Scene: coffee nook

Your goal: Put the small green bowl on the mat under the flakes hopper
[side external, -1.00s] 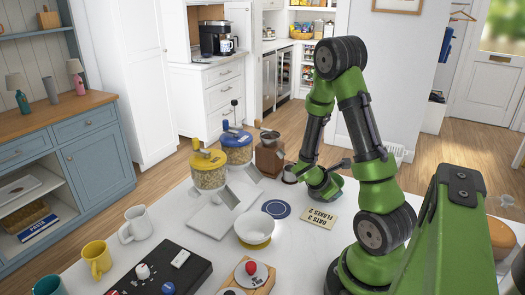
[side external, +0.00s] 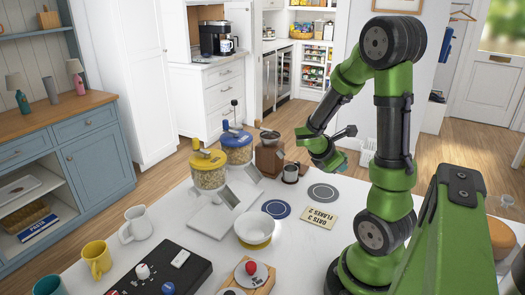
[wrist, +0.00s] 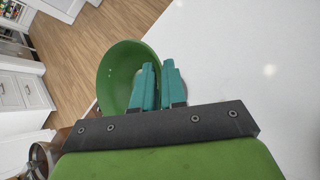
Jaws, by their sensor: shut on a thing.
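The small green bowl (wrist: 112,62) shows in the wrist view, with my gripper (wrist: 158,68) shut on the right side of its rim. In the side view my gripper (side external: 338,163) is raised above the far right of the counter, and the bowl cannot be made out clearly there. Two hoppers stand at the back left, one yellow-lidded (side external: 208,170) and one blue-lidded (side external: 236,149). I cannot tell which holds flakes. A pale flat mat (side external: 212,217) lies in front of the yellow-lidded hopper.
A dark round mat (side external: 323,192), a blue round mat (side external: 276,209), a white bowl (side external: 254,229) and an oats-and-flakes sign (side external: 318,218) lie mid-counter. A brown grinder (side external: 269,158) and a dark cup (side external: 291,173) stand near my gripper. Mugs (side external: 97,257) are at front left.

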